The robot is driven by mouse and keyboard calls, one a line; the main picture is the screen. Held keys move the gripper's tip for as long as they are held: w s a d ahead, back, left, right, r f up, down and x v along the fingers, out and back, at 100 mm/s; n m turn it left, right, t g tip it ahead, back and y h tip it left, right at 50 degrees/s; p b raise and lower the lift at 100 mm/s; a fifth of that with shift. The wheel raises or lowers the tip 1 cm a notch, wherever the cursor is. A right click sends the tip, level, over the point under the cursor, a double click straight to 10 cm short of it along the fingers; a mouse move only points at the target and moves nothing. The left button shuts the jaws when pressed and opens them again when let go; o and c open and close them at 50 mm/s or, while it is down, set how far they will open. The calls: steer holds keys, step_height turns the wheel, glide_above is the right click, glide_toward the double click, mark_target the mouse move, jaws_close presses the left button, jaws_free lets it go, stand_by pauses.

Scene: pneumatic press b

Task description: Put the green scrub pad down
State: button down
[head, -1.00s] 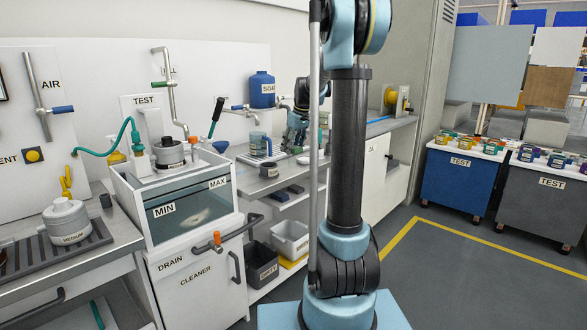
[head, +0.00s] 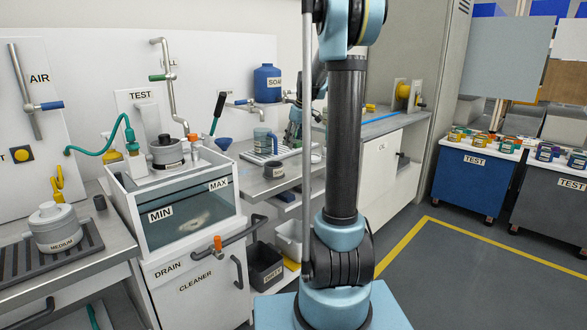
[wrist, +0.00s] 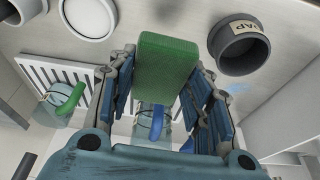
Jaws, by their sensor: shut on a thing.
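The green scrub pad (wrist: 165,68) is a flat green block in the wrist view. My gripper (wrist: 160,78) is shut on it, with blue ribbed fingers on its left and right sides. In the wrist view the pad is seen over a pale surface with cups and slotted racks; its exact height cannot be told.
A dark cup (wrist: 240,46) labelled as soap is right of the pad. A jug with a green handle (wrist: 72,98) and one with a blue handle (wrist: 157,122) are near my fingers. In the head view, a jug (head: 265,141) stands on a rack beside a dark cup (head: 274,169).

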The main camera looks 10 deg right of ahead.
mark_target(294, 167)
steer(key=shift+f, duration=4.5)
steer(key=shift+f, duration=0.2)
steer(key=c, duration=0.8)
jaws_free()
